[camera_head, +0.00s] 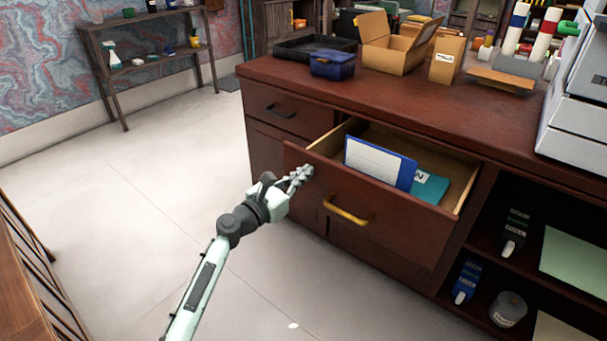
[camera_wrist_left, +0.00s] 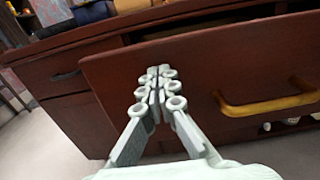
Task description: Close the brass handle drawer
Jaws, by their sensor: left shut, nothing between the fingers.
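The brass handle drawer (camera_head: 395,225) stands open, pulled out from the dark red-brown desk (camera_head: 400,95). Its brass handle (camera_head: 348,211) is on the front panel. A blue-edged white folder and a teal item lie inside. My left gripper (camera_head: 303,174) is shut and empty at the upper left part of the drawer front. In the left wrist view the shut fingertips (camera_wrist_left: 157,76) are in front of the drawer panel (camera_wrist_left: 200,70), left of the brass handle (camera_wrist_left: 268,105). I cannot tell whether they touch the panel. My right gripper is not in view.
A shut drawer with a dark handle (camera_head: 281,111) is to the left. Open shelves (camera_head: 500,260) with bottles are at the right. A blue box (camera_head: 332,64), a cardboard box (camera_head: 392,55) and a black tray stand on the desktop. The floor at left is clear.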

